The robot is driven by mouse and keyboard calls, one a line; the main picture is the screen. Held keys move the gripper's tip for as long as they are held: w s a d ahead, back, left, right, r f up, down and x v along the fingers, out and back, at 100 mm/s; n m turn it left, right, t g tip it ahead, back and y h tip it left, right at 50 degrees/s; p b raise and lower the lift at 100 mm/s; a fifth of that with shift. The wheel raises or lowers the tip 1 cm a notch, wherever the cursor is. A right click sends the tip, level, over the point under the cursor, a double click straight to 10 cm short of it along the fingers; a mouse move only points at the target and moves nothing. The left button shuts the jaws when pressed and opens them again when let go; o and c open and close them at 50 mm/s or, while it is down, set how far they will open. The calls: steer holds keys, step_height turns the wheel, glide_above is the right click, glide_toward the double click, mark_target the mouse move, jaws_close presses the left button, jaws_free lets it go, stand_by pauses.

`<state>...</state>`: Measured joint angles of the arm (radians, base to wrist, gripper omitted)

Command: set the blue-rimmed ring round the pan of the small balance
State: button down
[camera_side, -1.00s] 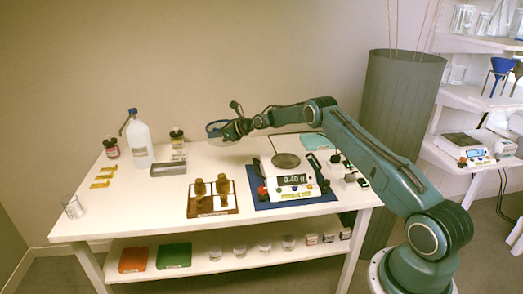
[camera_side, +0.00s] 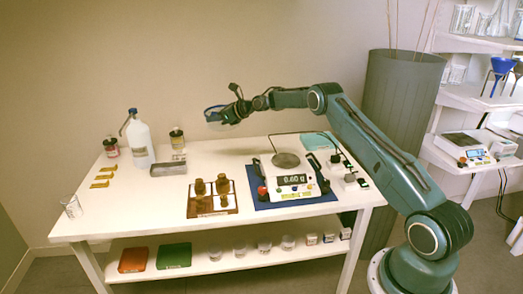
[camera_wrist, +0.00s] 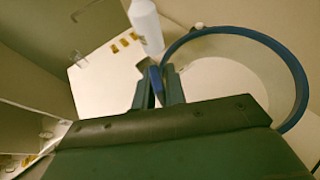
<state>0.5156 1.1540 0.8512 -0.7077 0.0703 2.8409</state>
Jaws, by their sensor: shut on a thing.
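The blue-rimmed ring (camera_wrist: 238,32) is a wide clear band with a blue edge, large at the right of the wrist view. My gripper (camera_wrist: 160,85) is shut on its wall at the ring's left side. In the side view the ring (camera_side: 212,113) hangs at the tip of my gripper (camera_side: 224,117), well above the back of the table. The small balance (camera_side: 291,180) stands on a blue mat at the right of the table, its round dark pan (camera_side: 285,160) bare. The ring is left of the pan and higher.
A wooden block with brown bottles (camera_side: 212,200) stands left of the balance. A grey tray (camera_side: 168,169), a white wash bottle (camera_side: 141,143) and dark jars (camera_side: 177,138) stand at the back left. A thin dark frame (camera_side: 300,134) rises behind the pan.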

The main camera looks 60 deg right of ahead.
steer(key=s+d+f, duration=0.2)
steer(key=s, duration=0.6)
steer(key=s+d+f, duration=0.1)
steer(key=s+d, duration=0.2)
steer(key=s, duration=0.5)
steer(key=s+d+f, duration=0.2)
steer(key=s+d, duration=0.1)
steer(key=s, duration=0.6)
steer(key=shift+f, duration=0.35)
steer(key=shift+d+f, duration=0.1)
steer(key=shift+f, duration=0.1)
steer(key=shift+f, duration=3.15)
steer(key=shift+f, duration=0.6)
steer(key=c, duration=1.4)
jaws_free()
steer(key=shift+o, duration=0.2)
steer(key=shift+s, duration=0.15)
